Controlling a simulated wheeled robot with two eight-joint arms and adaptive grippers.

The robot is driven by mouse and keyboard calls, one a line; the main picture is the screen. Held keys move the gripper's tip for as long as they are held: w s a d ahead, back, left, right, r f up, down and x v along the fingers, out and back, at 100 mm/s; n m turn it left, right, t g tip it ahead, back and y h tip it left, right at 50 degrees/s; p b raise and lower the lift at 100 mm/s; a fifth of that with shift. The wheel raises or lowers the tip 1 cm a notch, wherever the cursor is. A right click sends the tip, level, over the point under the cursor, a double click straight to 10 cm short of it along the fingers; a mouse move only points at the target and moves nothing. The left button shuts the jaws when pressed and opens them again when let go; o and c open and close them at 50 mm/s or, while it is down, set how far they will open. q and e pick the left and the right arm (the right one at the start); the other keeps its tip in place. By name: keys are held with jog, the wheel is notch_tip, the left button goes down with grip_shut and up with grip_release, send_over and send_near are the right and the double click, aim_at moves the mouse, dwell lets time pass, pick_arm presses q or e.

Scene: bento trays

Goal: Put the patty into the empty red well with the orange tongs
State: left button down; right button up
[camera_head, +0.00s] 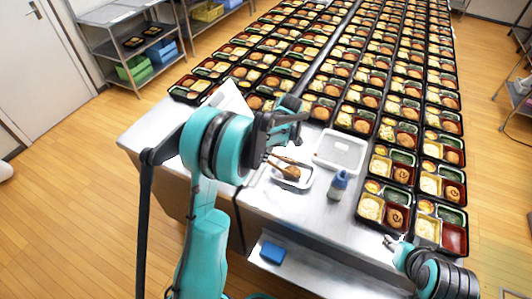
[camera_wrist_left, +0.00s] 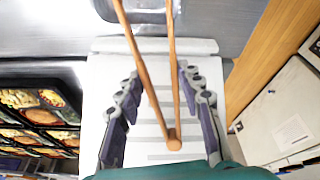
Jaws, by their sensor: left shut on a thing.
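My left gripper (camera_head: 290,125) holds the orange-brown tongs (camera_head: 279,163) over the near table. In the left wrist view the tongs (camera_wrist_left: 174,142) show as two legs joined at one end, between the fingers of my left gripper (camera_wrist_left: 165,120). The brown patty (camera_head: 292,172) is at a small white tray (camera_head: 304,186), by the tongs' tips; I cannot tell whether they pinch it. The empty red well (camera_head: 454,238) is in the nearest black bento tray at the right. My right gripper (camera_head: 391,243) is low, left of that tray; its jaw state is unclear.
Filled bento trays cover the far table. A blue block (camera_head: 272,252) lies on a lower shelf. A white board (camera_head: 232,100) stands behind my left arm.

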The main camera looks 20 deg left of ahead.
pick_arm(q)
notch_tip(320, 180, up, 10)
jog(key=p, duration=0.5)
jog(key=shift+f+p, duration=0.25)
jog(key=shift+p, duration=0.05)
notch_tip(320, 180, up, 12)
jog(key=p, duration=0.7)
jog(key=shift+p, duration=0.35)
